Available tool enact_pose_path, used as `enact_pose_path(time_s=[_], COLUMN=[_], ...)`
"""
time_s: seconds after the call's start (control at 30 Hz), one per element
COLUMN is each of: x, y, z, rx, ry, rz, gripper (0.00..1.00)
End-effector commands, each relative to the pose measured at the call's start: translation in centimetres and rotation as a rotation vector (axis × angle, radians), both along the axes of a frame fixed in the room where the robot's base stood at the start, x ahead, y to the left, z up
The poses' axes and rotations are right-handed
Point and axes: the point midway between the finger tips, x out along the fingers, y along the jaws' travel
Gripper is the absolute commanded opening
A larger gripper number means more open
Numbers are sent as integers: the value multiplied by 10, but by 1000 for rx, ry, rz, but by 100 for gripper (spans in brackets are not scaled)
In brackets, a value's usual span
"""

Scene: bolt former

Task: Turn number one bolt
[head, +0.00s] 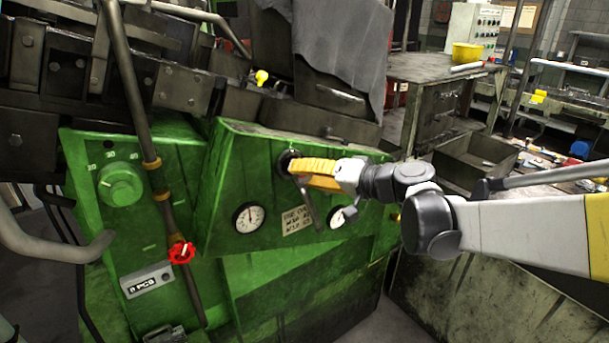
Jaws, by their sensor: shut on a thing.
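My gripper (293,166), at the end of my yellow and white arm, is at the upper part of the green machine's front panel (225,190). It is shut on a grey handle (310,212) that hangs down and slightly right below the fingers. A dark round fitting (285,160) sits in the panel right at the fingertips, and the gripper partly covers it. Which part is the number one bolt cannot be told. A paper label (297,220) is on the panel below the gripper; its writing is too small to read.
An open metal bin (478,158) is right.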

Motion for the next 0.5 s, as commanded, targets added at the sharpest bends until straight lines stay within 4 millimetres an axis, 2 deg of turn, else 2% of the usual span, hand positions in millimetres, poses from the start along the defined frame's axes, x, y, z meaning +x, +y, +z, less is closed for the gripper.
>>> enact_pose_path(time_s=[0.47,0.5], x=[0,0], y=[0,0], z=[0,0], rx=[11,11], ry=[7,7], rz=[0,0], gripper=[8,50])
